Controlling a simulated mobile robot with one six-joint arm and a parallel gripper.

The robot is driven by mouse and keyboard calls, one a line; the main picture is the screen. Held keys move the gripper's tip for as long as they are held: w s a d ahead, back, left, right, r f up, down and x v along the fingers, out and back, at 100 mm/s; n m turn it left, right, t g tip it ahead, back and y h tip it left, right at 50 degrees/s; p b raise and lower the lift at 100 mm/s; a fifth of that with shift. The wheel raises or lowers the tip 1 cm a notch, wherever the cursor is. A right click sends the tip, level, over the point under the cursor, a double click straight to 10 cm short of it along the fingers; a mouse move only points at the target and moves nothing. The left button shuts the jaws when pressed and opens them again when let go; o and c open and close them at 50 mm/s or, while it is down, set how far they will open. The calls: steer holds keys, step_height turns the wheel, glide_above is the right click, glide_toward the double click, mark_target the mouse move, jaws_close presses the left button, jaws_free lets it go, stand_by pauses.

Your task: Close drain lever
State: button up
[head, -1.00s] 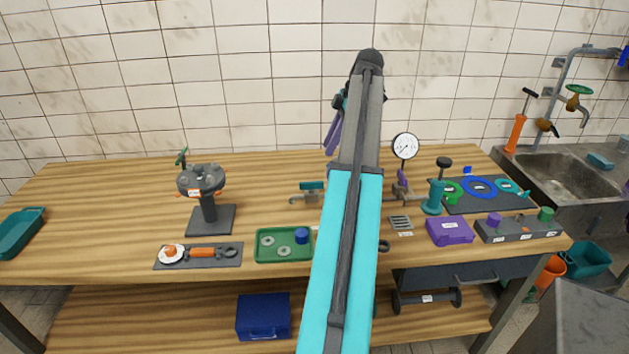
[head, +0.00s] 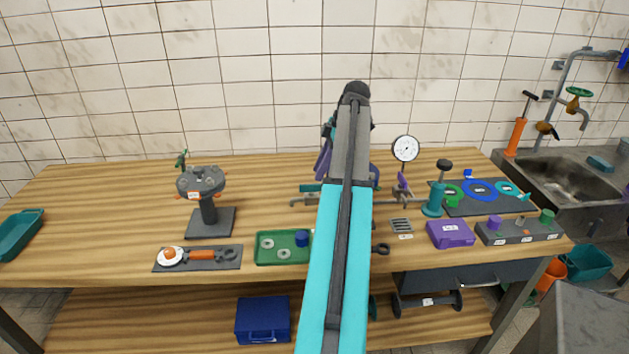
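A pipe assembly (head: 393,201) stands on the workbench, with its middle hidden behind my arm. A teal lever (head: 310,188) sits at its left end and a purple lever (head: 403,184) sits upright near its right end, below the gauge. I cannot tell which one is the drain lever. My gripper (head: 323,163) is mostly hidden behind my arm. Only purple finger parts show, pointing down above the pipe, just right of the teal lever. I cannot see whether it touches anything or how far it is open.
A round gauge (head: 405,149) rises behind the pipe. A green tray (head: 264,251) and a flanged stand (head: 207,211) are to the left. A teal pump-like tool (head: 434,199), a purple box (head: 450,233) and a grey block (head: 519,232) are to the right.

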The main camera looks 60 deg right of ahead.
mark_target(313, 184)
steer(key=shift+p+x, duration=0.55)
steer(key=shift+x, duration=2.2)
steer(key=shift+c, duration=0.4)
jaws_close()
